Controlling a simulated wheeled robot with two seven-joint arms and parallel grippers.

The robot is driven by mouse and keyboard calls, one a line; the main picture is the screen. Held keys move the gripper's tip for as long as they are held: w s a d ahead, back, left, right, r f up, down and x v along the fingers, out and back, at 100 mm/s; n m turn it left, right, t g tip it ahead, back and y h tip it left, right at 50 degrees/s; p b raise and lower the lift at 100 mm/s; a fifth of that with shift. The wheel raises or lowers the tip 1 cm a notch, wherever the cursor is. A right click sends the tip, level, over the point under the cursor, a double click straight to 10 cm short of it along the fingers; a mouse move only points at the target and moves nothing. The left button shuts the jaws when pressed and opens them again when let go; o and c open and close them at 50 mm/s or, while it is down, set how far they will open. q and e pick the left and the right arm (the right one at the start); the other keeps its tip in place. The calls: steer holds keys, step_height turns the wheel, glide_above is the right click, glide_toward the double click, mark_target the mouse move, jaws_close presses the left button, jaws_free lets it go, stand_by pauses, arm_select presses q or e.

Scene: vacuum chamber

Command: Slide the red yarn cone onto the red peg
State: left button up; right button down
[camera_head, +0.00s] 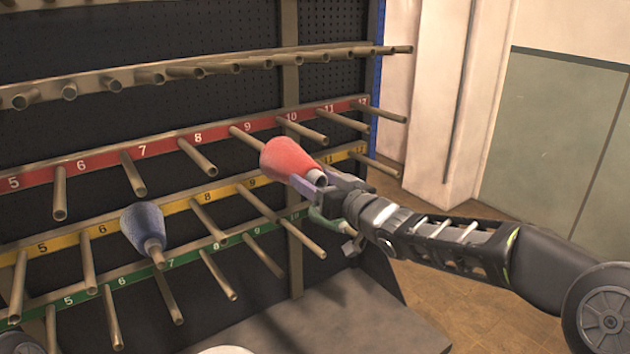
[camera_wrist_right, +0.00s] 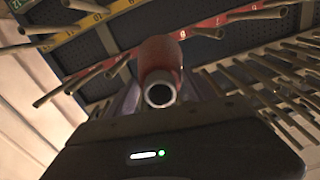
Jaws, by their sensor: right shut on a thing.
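The red yarn cone (camera_head: 288,157) is held in my right gripper (camera_head: 315,178), whose fingers grip its narrow front end. Its wide end faces the rack, and a pale tube end sticks out toward the gripper. In the right wrist view the red cone (camera_wrist_right: 162,55) shows with its round tube opening facing the camera. The red row (camera_head: 168,149) carries several bare metal pegs. One red-row peg (camera_head: 244,138), just left of number 9, runs toward the cone's wide end. Its tip is hidden, so I cannot tell whether it is inside the cone. My left gripper is out of view.
A blue yarn cone (camera_head: 143,224) sits on a rack peg lower left. Bare pegs stick out from the yellow row (camera_head: 218,202) and green row (camera_head: 185,258) below. A row of pegs (camera_head: 185,72) runs above. Open floor (camera_head: 470,265) lies right of the rack.

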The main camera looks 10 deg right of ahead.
steer(key=shift+w+r, duration=0.1)
steer(key=shift+w, duration=0.05)
stand_by(0.4)
steer(key=shift+x, duration=2.4)
steer(key=shift+w+a, duration=0.1)
stand_by(0.8)
steer(key=shift+p+x, duration=0.3)
steer(key=shift+x, duration=2.05)
steer(key=shift+b, duration=0.3)
steer(key=shift+w, duration=0.15)
stand_by(0.5)
